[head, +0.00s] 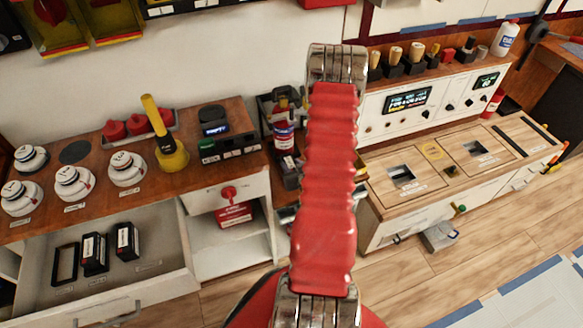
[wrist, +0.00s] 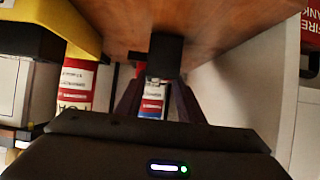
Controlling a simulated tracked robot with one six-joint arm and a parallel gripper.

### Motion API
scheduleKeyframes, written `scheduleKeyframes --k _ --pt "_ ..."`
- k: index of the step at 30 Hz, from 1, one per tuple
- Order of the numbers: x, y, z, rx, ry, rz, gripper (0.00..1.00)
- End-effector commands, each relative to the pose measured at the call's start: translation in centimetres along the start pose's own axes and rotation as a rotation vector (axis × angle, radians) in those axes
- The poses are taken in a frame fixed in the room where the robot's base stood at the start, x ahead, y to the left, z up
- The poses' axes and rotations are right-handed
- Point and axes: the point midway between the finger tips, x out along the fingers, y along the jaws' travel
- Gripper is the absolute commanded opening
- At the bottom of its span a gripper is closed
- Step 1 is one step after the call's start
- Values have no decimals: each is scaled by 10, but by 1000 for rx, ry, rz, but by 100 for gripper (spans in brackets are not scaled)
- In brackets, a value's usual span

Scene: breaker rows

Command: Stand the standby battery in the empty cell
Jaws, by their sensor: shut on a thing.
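In the wrist view my gripper (wrist: 158,85) is shut, its dark fingers closing toward a black block (wrist: 166,52) that I take for the standby battery. Only a plain dark face of the block shows, and its label is hidden. In the head view my red arm link covers the gripper and the block. The open white drawer at the lower left holds an empty black frame (head: 65,264), which looks like the empty cell. Two black batteries (head: 95,253) (head: 126,241) with pale labels stand to its right. The gripper is away to the right of the drawer.
A charger (head: 214,124) with a lit display stands on the wooden counter, beside a yellow-handled tool (head: 165,145). A caddy of cans (head: 284,135) is close behind my arm. A red box (head: 234,214) sits in the open shelf.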

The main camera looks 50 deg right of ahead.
Motion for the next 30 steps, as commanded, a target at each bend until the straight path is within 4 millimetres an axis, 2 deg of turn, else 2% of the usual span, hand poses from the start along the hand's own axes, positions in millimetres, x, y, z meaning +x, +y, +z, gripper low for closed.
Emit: scheduleKeyframes --k 14,15,23,30 --pt "4 0 6 -1 3 1 0" --pt "4 0 7 0 0 0 35" --pt "3 0 7 0 0 0 53" --pt "3 0 7 0 0 0 53"
